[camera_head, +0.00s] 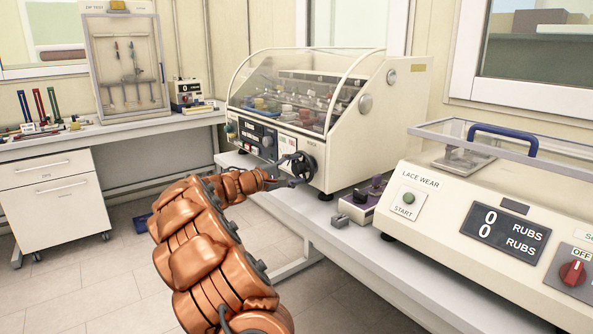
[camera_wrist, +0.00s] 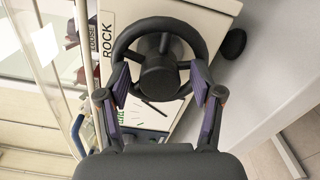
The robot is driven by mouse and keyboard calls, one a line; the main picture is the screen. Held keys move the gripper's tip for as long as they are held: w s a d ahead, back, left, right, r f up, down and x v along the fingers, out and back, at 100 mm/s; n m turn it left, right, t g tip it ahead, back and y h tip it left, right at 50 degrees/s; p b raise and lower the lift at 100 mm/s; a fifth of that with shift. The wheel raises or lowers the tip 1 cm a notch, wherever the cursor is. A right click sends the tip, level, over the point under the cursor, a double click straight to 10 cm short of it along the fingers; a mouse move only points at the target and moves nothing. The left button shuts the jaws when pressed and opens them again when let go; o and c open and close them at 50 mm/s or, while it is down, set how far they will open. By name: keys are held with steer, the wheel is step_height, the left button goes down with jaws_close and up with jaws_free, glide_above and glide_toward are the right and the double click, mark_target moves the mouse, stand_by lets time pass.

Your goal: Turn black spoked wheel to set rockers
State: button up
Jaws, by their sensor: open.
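The black spoked wheel (camera_head: 299,166) is on the front of the cream machine with the clear curved cover (camera_head: 305,90). In the wrist view the wheel (camera_wrist: 160,28) fills the upper middle, with its thick hub and spokes showing. My gripper (camera_head: 283,182) is at the wheel in the head view. In the wrist view my gripper (camera_wrist: 160,88) is open, with its purple-padded fingers on either side of the wheel's lower rim. I cannot tell whether the pads touch the rim. The label "ROCK" (camera_wrist: 108,42) shows beside the wheel, partly cut off.
The lace wear machine (camera_head: 480,220) stands on the same bench at the right. A small purple and grey device (camera_head: 366,202) sits between the two machines. A side bench (camera_head: 105,130) with a test cabinet (camera_head: 127,65) is at the left. The floor at lower left is clear.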

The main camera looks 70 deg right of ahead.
steer(key=v, duration=1.2)
stand_by(0.6)
steer(key=s+a+f+n+t+y, duration=0.15)
steer(key=s+a+f+y, duration=0.4)
steer(key=a, duration=1.25)
steer(key=s+a+f+t+y, duration=0.3)
steer(key=s+a+f+y, duration=0.25)
steer(key=a, duration=1.25)
steer(key=s+a+f+n+t+y, duration=0.15)
steer(key=s+a+f+y, duration=0.4)
steer(key=a, duration=1.35)
step_height(320, 180, up, 14)
steer(key=t+p, duration=0.1)
steer(key=p, duration=1.2)
steer(key=shift+s+f+h, duration=0.25)
steer(key=shift+s+h, duration=0.15)
steer(key=shift+h, duration=0.05)
